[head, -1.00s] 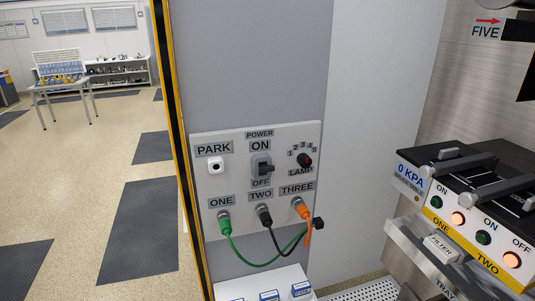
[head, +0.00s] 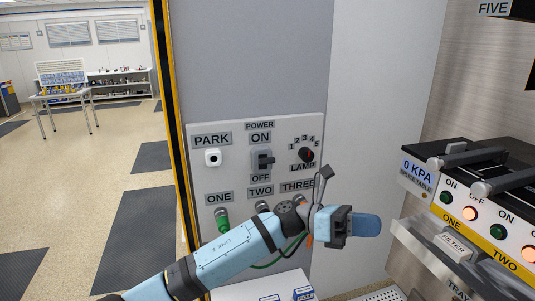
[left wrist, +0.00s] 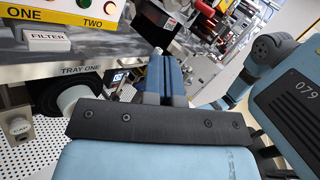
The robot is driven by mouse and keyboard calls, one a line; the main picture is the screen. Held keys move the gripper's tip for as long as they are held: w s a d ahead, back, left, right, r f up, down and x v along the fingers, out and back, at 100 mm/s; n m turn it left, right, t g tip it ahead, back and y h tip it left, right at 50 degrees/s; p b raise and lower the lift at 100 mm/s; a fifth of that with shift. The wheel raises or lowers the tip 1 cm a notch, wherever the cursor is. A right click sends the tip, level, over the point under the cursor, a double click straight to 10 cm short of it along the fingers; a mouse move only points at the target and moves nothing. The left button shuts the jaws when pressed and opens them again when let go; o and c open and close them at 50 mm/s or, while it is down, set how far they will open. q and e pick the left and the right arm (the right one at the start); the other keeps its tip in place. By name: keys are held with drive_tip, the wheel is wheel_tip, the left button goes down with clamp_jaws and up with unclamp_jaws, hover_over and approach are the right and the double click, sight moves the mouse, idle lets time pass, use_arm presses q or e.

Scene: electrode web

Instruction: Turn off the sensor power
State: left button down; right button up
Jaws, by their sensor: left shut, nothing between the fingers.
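The power switch (head: 263,161) is a dark toggle on the white wall panel (head: 230,180), between the labels ON above and OFF below. Its lever sticks out near the middle, and I cannot tell clearly which way it is set. My left gripper (head: 368,225) is in front of the panel's lower right, below and to the right of the switch and apart from it. It points right, shut and empty. In the left wrist view its blue fingers (left wrist: 165,78) are together. My right gripper is not in view.
The panel also has a PARK button (head: 212,157) and a LAMP knob (head: 306,155). A green plug (head: 222,220) sits in socket ONE. At right stands a machine with lit buttons (head: 470,213) and a tray (head: 425,245). Bare wall (head: 385,80) lies between.

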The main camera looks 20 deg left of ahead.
use_arm(q)
wheel_tip(320, 180, up, 3)
drive_tip(key=w+a+m+g+y+b, duration=0.1)
drive_tip(key=w+m+g+y, duration=0.15)
drive_tip(key=m+y, duration=0.55)
wheel_tip(320, 180, up, 20)
drive_tip(key=m+t+y+b, duration=0.3)
drive_tip(key=m+t+y, duration=0.3)
drive_tip(key=y, duration=0.7)
hover_over(264, 161)
drive_tip(key=w, duration=0.2)
drive_tip(key=f, duration=0.3)
drive_tip(key=f+p, duration=0.1)
drive_tip(key=f, duration=0.2)
drive_tip(key=w+f, duration=0.1)
drive_tip(key=f, duration=0.3)
drive_tip(key=shift+a+f, duration=0.1)
drive_tip(key=shift+a, duration=0.25)
drive_tip(key=shift+s+d+f+p, duration=0.15)
drive_tip(key=shift+s+f+p, duration=0.1)
drive_tip(key=shift+f, duration=0.3)
drive_tip(key=shift+s+d+f+p, duration=0.15)
drive_tip(key=shift+s+d+f, duration=0.1)
drive_tip(key=shift+f, duration=0.3)
drive_tip(key=shift+s+d+f+p, duration=0.1)
drive_tip(key=shift+s+f+p, duration=0.15)
drive_tip(key=shift+f, duration=0.3)
